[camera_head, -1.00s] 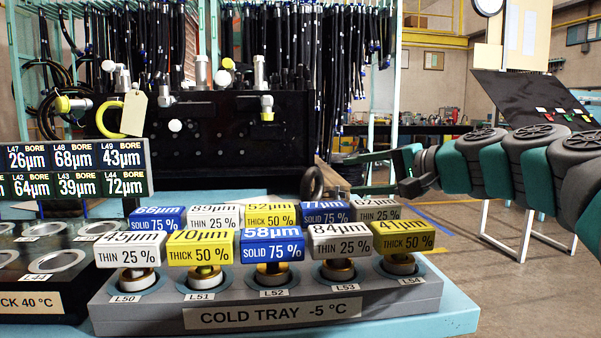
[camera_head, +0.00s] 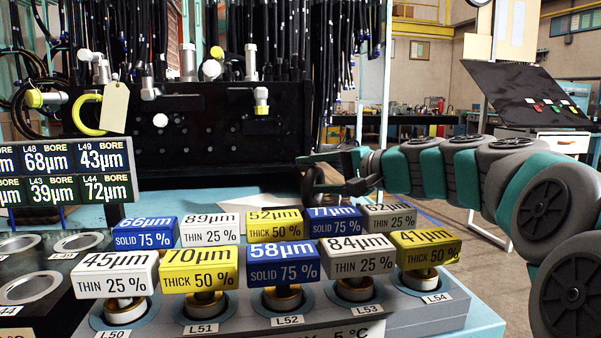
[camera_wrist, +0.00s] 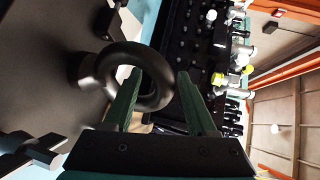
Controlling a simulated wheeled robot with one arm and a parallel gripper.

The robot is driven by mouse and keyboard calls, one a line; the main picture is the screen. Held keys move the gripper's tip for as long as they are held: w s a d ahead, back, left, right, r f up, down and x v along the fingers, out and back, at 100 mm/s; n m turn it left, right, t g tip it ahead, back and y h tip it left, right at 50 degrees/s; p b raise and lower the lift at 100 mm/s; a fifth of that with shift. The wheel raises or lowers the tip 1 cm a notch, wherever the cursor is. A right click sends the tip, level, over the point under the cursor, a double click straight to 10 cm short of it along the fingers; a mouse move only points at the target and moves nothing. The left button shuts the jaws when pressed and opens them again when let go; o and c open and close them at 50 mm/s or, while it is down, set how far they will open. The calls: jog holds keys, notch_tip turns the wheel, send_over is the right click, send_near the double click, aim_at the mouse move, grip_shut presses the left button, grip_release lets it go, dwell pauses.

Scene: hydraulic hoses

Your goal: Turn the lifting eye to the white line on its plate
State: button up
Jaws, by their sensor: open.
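The lifting eye is a dark, thick ring (camera_wrist: 153,58) on a short stem, seen close up in the wrist view. It shows small in the head view (camera_head: 311,186), behind the tray, partly covered by my gripper. My gripper (camera_wrist: 158,75) is open, its two green fingers reaching to either side of the ring's near part. The right finger lies close by the ring's right edge; I cannot tell whether either finger touches. In the head view my gripper (camera_head: 322,172) is at the ring. I cannot make out the white line or the plate's markings.
A cold tray (camera_head: 405,303) with several labelled blocks stands in front of the ring. A bore display (camera_head: 70,172) is at left.

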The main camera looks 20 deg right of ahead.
jog(key=shift+x, duration=1.25)
grip_shut()
